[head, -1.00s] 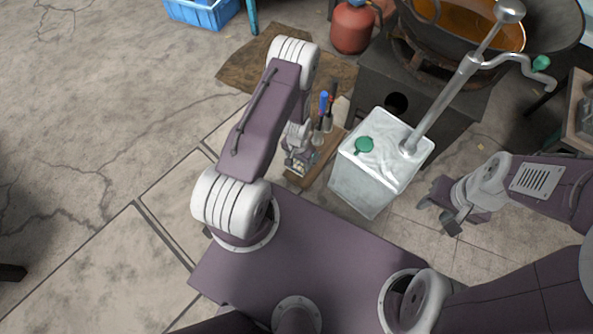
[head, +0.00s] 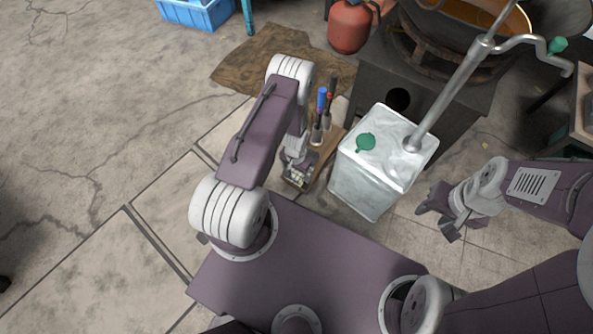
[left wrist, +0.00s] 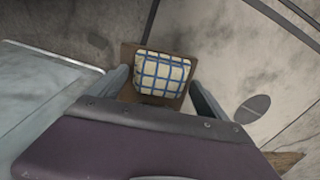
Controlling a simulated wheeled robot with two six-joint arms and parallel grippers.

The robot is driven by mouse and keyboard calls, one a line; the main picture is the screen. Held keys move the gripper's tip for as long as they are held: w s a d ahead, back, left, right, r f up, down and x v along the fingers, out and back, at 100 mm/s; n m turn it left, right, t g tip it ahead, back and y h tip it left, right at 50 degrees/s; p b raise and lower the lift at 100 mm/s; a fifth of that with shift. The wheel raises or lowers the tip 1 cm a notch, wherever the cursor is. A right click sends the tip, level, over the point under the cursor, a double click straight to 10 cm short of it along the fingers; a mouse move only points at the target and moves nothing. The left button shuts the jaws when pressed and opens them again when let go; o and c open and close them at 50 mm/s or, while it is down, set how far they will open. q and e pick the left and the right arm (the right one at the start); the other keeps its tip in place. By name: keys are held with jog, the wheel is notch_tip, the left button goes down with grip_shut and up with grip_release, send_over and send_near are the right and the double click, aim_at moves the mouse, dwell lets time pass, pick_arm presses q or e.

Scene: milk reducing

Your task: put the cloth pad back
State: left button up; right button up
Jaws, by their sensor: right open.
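The cloth pad (left wrist: 162,73), cream with a blue grid, lies over a brown wooden board (left wrist: 128,58) in the left wrist view. It shows small in the head view (head: 297,179), at the board's near end and partly covered by my gripper. My left gripper (head: 294,170) points down over the pad. Its fingers stand apart on either side of the pad, with a narrow gap visible on the left side. I see no clear grip on the pad. My right gripper (head: 440,216) is open and empty, right of the metal tank.
A metal tank (head: 362,187) with a green cap and crank stands right of the board. A stove (head: 440,110), red gas bottle (head: 349,27) and blue crate (head: 196,13) are behind. Left floor is clear.

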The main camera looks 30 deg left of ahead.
pick_arm(q)
notch_tip(320, 180, up, 12)
jog(key=p, duration=0.9)
notch_tip(320, 180, up, 8)
send_over(296, 172)
jog(key=w, duration=0.2)
notch_tip(296, 172, up, 10)
jog(key=s+d, duration=0.2)
jog(key=d, duration=0.1)
jog(key=s+d+r+n, duration=0.1)
jog(key=s+d+r, duration=0.1)
jog(key=s+r, duration=0.6)
notch_tip(296, 172, up, 2)
jog(key=shift+s+r+t+b, duration=0.2)
jog(key=shift+r+t+b, duration=0.05)
jog(key=shift+t+b, duration=0.15)
jog(key=shift+r, duration=0.1)
notch_tip(296, 172, up, 41)
jog(key=p, duration=4.1)
